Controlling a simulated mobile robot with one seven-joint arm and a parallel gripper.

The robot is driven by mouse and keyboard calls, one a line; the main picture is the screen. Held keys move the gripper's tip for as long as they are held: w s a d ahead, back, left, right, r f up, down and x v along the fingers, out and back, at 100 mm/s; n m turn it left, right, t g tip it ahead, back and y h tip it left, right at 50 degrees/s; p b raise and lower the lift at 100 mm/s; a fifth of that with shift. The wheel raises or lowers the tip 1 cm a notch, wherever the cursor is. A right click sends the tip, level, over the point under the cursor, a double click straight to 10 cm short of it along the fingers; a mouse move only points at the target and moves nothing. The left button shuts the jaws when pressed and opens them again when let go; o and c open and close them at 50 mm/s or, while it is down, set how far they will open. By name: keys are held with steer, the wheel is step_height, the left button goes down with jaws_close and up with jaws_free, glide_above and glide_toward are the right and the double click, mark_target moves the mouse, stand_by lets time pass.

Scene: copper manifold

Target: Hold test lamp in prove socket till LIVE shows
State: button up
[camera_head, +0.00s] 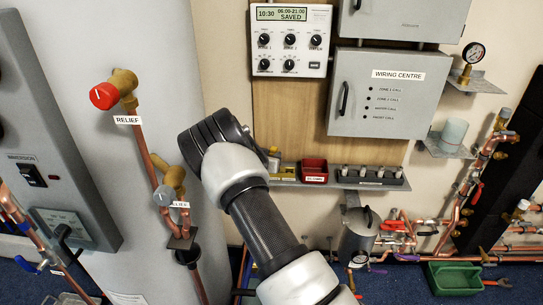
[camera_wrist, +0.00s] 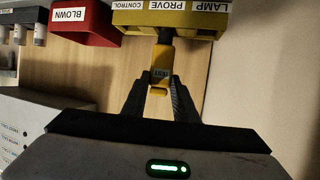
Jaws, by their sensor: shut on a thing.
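In the wrist view my gripper (camera_wrist: 160,80) is shut on the yellow test lamp (camera_wrist: 162,54), with one dark finger on each side of it. The lamp's dark tip points at the yellow prove unit (camera_wrist: 190,22), labelled "LAMP PROVE" and "CONTROL" upside down. The tip meets the unit's near face; how deep it sits in the socket is hidden. The lamp has a small dark window (camera_wrist: 160,75) with faint marks that I cannot read for certain.
A red bin labelled "BLOWN" (camera_wrist: 85,22) stands beside the prove unit, with several fuses (camera_wrist: 28,35) beyond it. The shelf (camera_head: 345,183) lies under the grey wiring centre (camera_head: 388,95). The red relief valve (camera_head: 104,96) stands out left of my arm.

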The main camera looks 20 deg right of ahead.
mark_target(271, 148)
steer(key=shift+f+b, duration=0.6)
steer(key=shift+f, duration=0.25)
steer(key=shift+r, duration=0.2)
stand_by(1.4)
steer(key=shift+r+p, duration=1.45)
steer(key=shift+r, duration=0.65)
steer(key=shift+r, duration=0.1)
